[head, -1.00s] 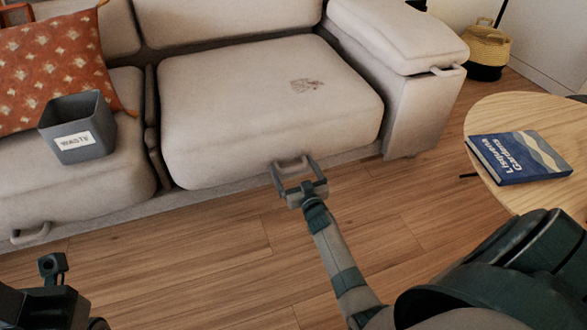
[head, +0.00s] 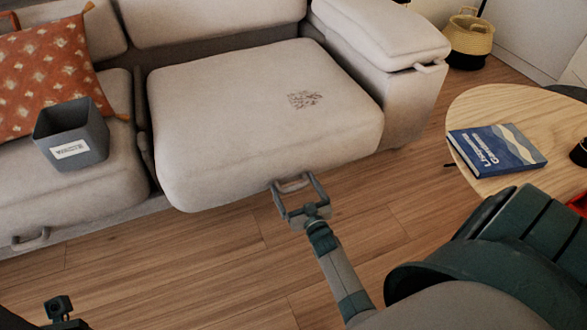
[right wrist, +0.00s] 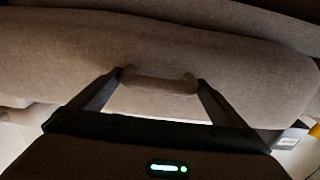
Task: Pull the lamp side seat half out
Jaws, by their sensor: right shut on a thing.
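The lamp side seat (head: 235,110) is the beige cushion with a dark scribble-like mark, at the right end of the sofa. It juts forward past the sofa's base. My right gripper (head: 292,182) is shut on this handle, one finger at each end. In the right wrist view, the handle (right wrist: 160,82) spans between the two fingertips of the gripper (right wrist: 161,78), with the seat front behind.
The neighbouring seat (head: 85,190) holds a grey waste bin (head: 90,130) and an orange cushion (head: 45,70). A round wooden table (head: 480,103) with a blue book (head: 497,150) stands at right. A basket (head: 470,38) stands behind the armrest. Floor before the seat is clear.

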